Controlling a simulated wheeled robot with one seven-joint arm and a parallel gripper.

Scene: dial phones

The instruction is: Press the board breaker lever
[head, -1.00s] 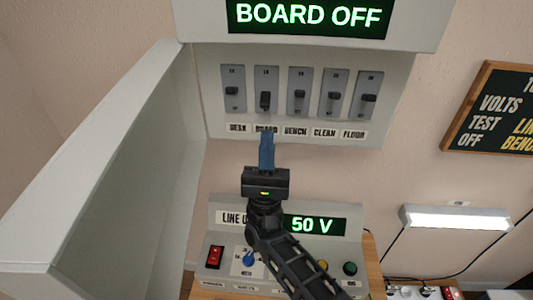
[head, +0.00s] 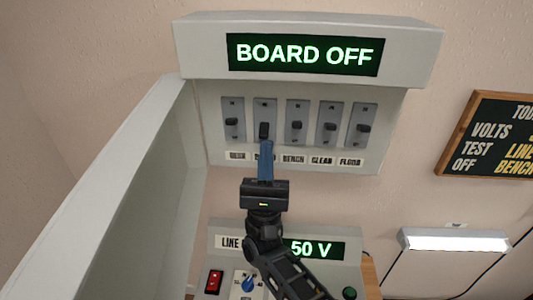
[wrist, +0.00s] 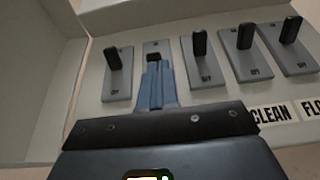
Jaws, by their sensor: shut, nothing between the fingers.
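The board breaker lever (head: 264,129) is a small dark toggle on the second grey plate from the left. It sits lower on its plate than its neighbours, and the display (head: 304,55) above reads BOARD OFF. My gripper (head: 266,146) is shut and empty, its blue fingers pointing up at the lever from just below. The fingers cover most of the board label. In the wrist view the fingertips (wrist: 156,68) are right in front of the lever (wrist: 153,58) and partly hide it. I cannot tell whether they touch.
The desk lever (head: 233,121) is close on the left and the bench lever (head: 297,125) close on the right. An open cabinet door (head: 125,180) stands at the left. Below is a console with a 50 V display (head: 313,250). A lit lamp (head: 455,240) is at the right.

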